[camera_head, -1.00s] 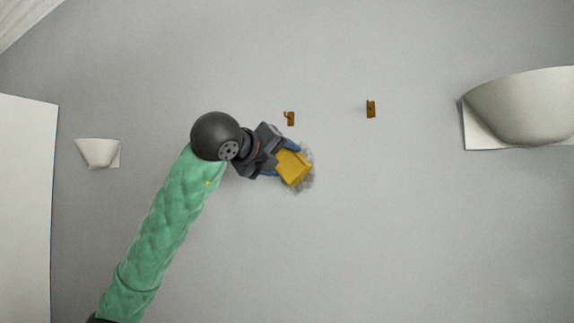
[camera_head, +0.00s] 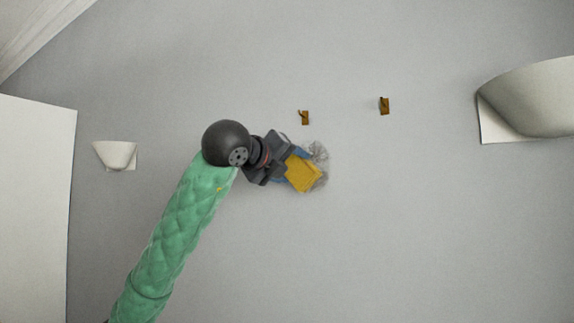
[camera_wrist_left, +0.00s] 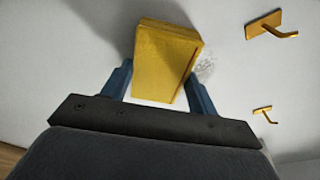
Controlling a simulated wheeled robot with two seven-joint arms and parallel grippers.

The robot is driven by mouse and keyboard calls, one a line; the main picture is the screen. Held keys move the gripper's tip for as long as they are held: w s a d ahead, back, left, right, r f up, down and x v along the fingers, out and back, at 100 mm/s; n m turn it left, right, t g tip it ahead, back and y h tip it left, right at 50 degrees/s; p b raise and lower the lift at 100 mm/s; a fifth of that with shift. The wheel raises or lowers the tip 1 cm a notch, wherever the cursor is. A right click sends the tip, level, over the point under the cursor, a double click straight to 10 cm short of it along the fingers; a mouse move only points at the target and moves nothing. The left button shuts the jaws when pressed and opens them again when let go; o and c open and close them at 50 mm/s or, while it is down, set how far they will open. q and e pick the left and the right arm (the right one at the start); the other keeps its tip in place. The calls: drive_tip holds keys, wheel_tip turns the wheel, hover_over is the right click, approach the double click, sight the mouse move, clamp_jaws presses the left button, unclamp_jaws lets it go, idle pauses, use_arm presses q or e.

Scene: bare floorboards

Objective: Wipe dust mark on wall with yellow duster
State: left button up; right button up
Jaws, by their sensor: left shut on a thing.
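The yellow duster (camera_head: 303,173) is a block held against or very near the grey wall. It also shows in the left wrist view (camera_wrist_left: 165,62). My left gripper (camera_head: 292,166) is shut on it, with blue fingers on either side in the left wrist view (camera_wrist_left: 158,88). The dust mark (camera_head: 318,152) is a grey smudge on the wall, showing at the upper right and right edge of the duster. Part of it is hidden behind the duster. In the left wrist view a bit of the mark (camera_wrist_left: 207,70) shows right of the duster. My right gripper is not in view.
Two small brass hooks, one nearer (camera_head: 304,117) and one farther right (camera_head: 384,105), stick out of the wall above the mark. A small white wall fixture (camera_head: 115,154) is at left, a larger one (camera_head: 540,100) at right. The wall below is clear.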

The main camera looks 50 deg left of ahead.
sight(307, 166)
use_arm(q)
drive_tip(key=shift+w+d+p, duration=0.25)
drive_tip(key=shift+d+p, duration=0.2)
drive_tip(key=shift+d, duration=0.4)
drive_tip(key=shift+w+d+p, duration=0.25)
drive_tip(key=shift+d+p, duration=0.15)
drive_tip(key=shift+d, duration=0.45)
